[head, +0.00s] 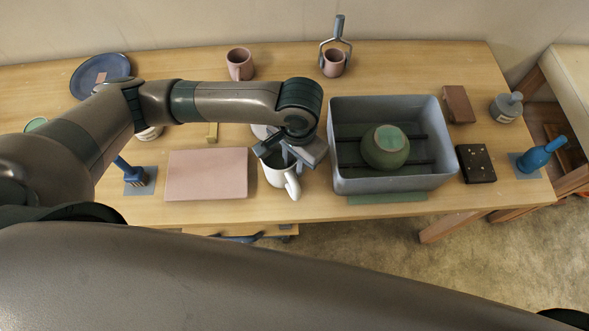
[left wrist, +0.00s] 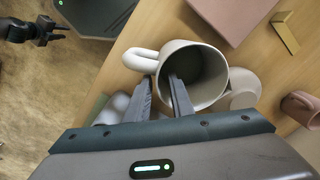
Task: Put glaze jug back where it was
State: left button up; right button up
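The glaze jug, a white jug with a loop handle (head: 291,187), stands upright by the left side of the grey tub; it also shows in the left wrist view (left wrist: 215,72), with its open mouth towards the camera. My left gripper (head: 290,158) is at its rim. In the left wrist view the fingers (left wrist: 161,80) straddle the wall near the handle, one inside the mouth and one outside. Whether they press on the wall is not clear. My right gripper (left wrist: 58,32) shows small in the left wrist view, empty, its prongs apart, over the floor.
The grey tub (head: 395,185) holds a green pot (head: 385,147). A pink slab (head: 207,174) lies left of the jug. A pale round thing (left wrist: 246,84) is close beside the jug. Two pink mugs (head: 240,64) (head: 334,63) stand at the back. The front table strip is narrow.

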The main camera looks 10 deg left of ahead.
pick_arm(q)
notch_tip(320, 180, up, 6)
jog(key=shift+b, duration=0.4)
